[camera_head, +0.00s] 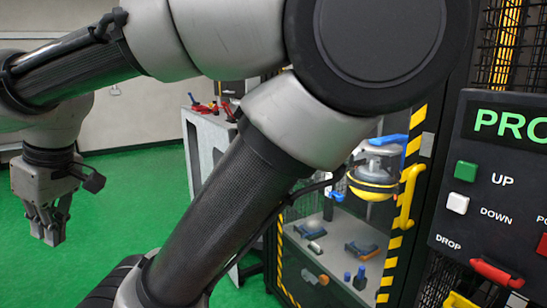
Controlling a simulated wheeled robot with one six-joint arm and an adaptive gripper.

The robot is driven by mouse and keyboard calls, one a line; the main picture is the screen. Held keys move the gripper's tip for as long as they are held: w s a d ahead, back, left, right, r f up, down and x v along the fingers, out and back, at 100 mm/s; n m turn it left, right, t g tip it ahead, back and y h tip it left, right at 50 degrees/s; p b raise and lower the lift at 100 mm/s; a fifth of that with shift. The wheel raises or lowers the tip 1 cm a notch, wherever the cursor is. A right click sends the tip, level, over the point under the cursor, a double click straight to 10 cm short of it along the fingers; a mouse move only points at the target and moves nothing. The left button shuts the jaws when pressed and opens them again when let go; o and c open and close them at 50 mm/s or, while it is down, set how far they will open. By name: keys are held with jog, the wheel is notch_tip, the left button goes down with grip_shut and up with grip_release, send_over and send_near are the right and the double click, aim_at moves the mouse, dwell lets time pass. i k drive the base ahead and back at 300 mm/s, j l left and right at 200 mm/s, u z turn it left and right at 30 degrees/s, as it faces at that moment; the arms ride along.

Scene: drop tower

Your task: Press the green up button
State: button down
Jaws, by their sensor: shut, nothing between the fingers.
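The green UP button (466,170) is on the dark control panel (449,240) at the right edge of the head view, beside the white word "UP". A white DOWN button (457,203) is just below it. My gripper (47,236) hangs at the far left, pointing down, shut and empty. It is far from the panel, with my own arm crossing the middle of the view between them. The green button is not covered by anything.
The panel has a lit green display (510,124), a red handle (496,273) by "DROP" and a partly cut-off red button. A caged tower with yellow-black striped edges (393,255) holds a silver-yellow dropper (372,177). A grey workbench (204,150) with tools stands behind. Green floor (120,230) is open at left.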

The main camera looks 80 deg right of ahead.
aim_at(466, 171)
jog(key=i+l+z, duration=0.15)
jog(key=z, duration=0.35)
jog(key=i+l+z, duration=0.15)
jog(key=l+z, duration=0.15)
jog(key=z, duration=0.2)
jog(key=i+l+z, duration=0.1)
jog(key=z, duration=0.85)
jog(key=i+j+z, duration=0.1)
jog(key=z, duration=0.3)
jog(key=j+z, duration=0.1)
jog(key=z, duration=0.35)
jog(key=j+z, duration=0.1)
jog(key=z, duration=0.35)
jog(key=j+z, duration=0.15)
jog(key=z, duration=0.3)
jog(key=i+j+z, duration=0.1)
jog(key=j+z, duration=0.6)
jog(key=z, duration=0.2)
jog(key=l+z, duration=0.4)
jog(key=i+l+z, duration=0.2)
jog(key=z, duration=0.25)
